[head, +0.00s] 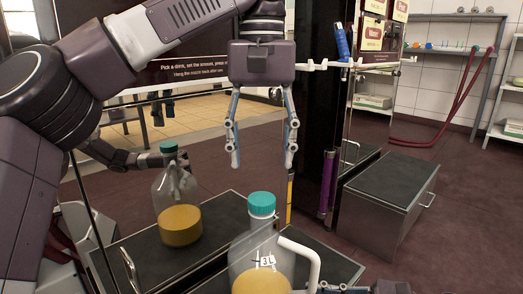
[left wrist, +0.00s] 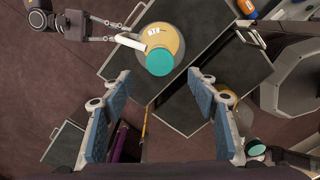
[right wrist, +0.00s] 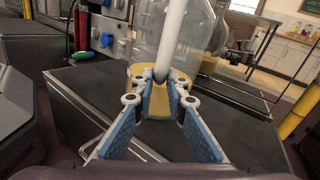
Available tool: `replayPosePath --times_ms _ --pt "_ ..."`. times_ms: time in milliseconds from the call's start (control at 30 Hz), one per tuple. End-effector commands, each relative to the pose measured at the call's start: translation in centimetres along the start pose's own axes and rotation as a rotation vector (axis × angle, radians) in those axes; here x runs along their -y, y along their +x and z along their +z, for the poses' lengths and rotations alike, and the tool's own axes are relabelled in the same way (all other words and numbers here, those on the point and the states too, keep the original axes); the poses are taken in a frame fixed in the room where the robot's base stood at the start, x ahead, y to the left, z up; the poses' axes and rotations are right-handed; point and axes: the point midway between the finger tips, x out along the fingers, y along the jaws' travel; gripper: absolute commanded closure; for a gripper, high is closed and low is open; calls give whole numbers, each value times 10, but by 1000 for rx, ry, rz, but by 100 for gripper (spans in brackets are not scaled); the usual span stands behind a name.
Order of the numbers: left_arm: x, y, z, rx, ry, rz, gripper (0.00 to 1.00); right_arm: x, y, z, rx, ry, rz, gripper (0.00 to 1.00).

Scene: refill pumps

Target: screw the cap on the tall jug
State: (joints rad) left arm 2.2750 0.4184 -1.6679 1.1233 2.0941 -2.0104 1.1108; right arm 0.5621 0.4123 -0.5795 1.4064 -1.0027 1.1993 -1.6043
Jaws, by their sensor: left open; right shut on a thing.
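The tall clear jug (head: 275,270) holds yellow liquid and has a white handle (head: 308,262) and a "3L" label. It stands upright at the bottom of the head view. A teal cap (head: 262,204) sits on its mouth; I cannot tell how tight it is. My left gripper (head: 263,163) is open and empty, pointing down above the cap and apart from it. In the left wrist view the cap (left wrist: 160,61) lies just beyond and between the open fingertips. My right gripper (right wrist: 160,80) is shut on the handle (right wrist: 173,35), also seen from above.
A glossy panel behind shows what looks like a reflected jug (head: 180,222) and arm. A dark post with a purple tube (head: 328,182) stands right of my left gripper. A metal box (head: 385,200) sits on the floor at right.

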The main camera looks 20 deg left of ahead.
Motion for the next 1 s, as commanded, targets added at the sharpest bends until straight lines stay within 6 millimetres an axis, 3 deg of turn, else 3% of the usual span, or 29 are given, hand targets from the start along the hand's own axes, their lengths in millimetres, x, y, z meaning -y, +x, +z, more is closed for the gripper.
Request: replayPosePath --times_ms 267,700,1000 --pt "0 8 0 3 4 -2 46 2 -1 0 -1 -4 -6 100" --pt "0 64 0 3 3 0 46 2 -1 1 -1 -4 -6 100" --pt "0 80 0 1 3 1 46 2 -1 1 -1 -4 -6 100"
